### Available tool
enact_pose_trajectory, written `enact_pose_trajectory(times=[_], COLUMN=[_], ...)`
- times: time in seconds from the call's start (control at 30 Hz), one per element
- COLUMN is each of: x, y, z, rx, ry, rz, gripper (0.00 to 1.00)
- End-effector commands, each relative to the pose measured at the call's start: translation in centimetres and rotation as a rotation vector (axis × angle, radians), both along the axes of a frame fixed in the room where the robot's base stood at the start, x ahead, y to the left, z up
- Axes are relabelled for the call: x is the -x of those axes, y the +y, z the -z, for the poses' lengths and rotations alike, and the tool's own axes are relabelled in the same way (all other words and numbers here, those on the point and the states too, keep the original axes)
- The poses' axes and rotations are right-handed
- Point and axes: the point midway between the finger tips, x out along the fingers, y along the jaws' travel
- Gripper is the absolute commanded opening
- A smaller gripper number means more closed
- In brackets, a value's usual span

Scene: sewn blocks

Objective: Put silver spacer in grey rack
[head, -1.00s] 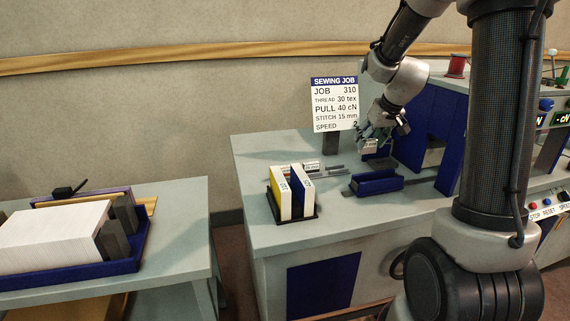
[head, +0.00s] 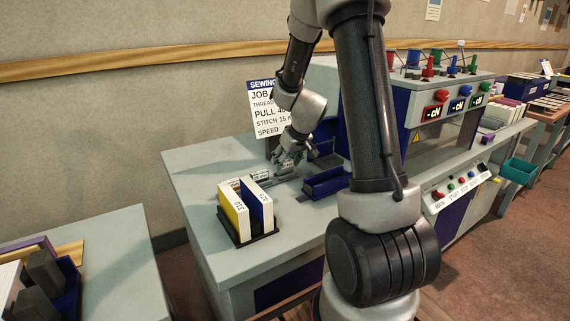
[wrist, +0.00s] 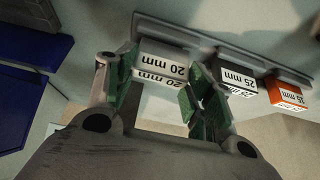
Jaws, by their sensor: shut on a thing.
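The silver spacer (wrist: 160,67), a light grey block marked 20 mm, sits between my gripper's (wrist: 158,92) green fingertips in the wrist view. My gripper is shut on it. The grey rack (wrist: 215,45) is a long strip running behind and beside the spacer; the spacer is at its left part, in line with the other blocks. Whether it rests fully on the rack is hard to tell. In the head view my gripper (head: 290,163) is low over the bench by the rack, and the spacer is too small to make out there.
A blue tray (head: 326,183) lies right of my gripper. A dark holder (head: 245,240) with yellow and blue books stands in front. A job sign (head: 262,100) stands behind.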

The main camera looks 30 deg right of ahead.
Motion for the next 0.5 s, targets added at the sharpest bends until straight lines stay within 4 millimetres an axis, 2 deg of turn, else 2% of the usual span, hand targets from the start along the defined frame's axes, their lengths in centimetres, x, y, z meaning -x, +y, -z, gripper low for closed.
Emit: enact_pose_trajectory(times=[0.1,0.47,0.5], x=[-0.02,-0.02,-0.02], y=[-0.02,0.00,0.02], z=[1.00,1.38,1.32], rx=[0.000,0.000,0.000], ry=[0.000,0.000,0.000], rz=[0.001,0.001,0.000], gripper=[0.27,0.27,0.60])
